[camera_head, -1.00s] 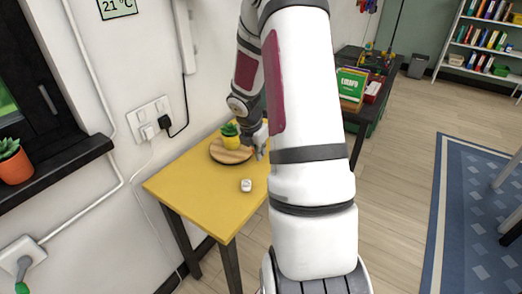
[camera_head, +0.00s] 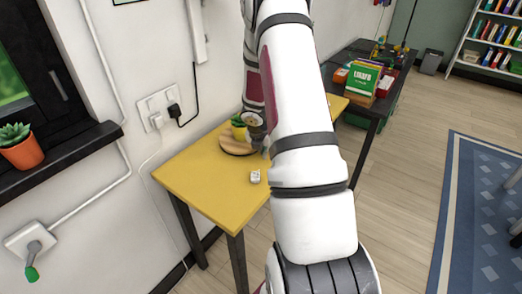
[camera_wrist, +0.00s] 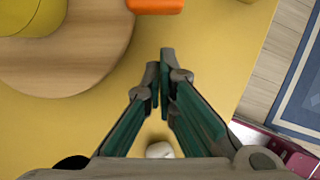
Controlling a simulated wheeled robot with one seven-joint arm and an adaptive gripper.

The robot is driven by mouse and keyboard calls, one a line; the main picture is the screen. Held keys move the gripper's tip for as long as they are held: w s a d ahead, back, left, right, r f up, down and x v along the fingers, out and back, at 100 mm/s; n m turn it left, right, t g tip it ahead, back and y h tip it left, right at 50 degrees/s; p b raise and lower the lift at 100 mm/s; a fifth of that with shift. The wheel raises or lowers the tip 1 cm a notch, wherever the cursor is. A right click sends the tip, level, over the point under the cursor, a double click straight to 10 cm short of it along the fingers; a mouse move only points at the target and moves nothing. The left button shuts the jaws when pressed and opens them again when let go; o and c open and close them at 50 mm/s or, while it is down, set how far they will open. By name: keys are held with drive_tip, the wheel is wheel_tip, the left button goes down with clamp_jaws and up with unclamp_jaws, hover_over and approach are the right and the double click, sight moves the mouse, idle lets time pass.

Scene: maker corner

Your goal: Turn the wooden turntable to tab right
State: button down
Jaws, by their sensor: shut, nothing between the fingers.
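The wooden turntable (camera_head: 232,149) is a round board on the yellow table, partly hidden by my arm in the head view. It carries a yellow pot (camera_head: 238,132) with a green plant. In the wrist view the turntable (camera_wrist: 75,75) fills the upper left, with the pot (camera_wrist: 30,18) on it. An orange block (camera_wrist: 155,5) shows at the top edge, close to the rim; I cannot tell whether it is joined to the turntable. My gripper (camera_wrist: 160,75) is shut and empty over bare table, right of the rim and apart from it in the picture.
A small white object (camera_head: 255,176) lies on the yellow table (camera_head: 205,185), in front of the turntable. It also shows in the wrist view (camera_wrist: 159,150). The wall with sockets (camera_head: 160,108) stands behind. The table's front left is clear. A dark desk with books stands beyond.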

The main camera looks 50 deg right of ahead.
drive_tip(key=shift+w+d+r, duration=0.1)
drive_tip(key=shift+w+d, duration=0.1)
drive_tip(key=shift+d, duration=0.45)
drive_tip(key=shift+w+d, duration=0.2)
drive_tip(key=shift+d, duration=0.4)
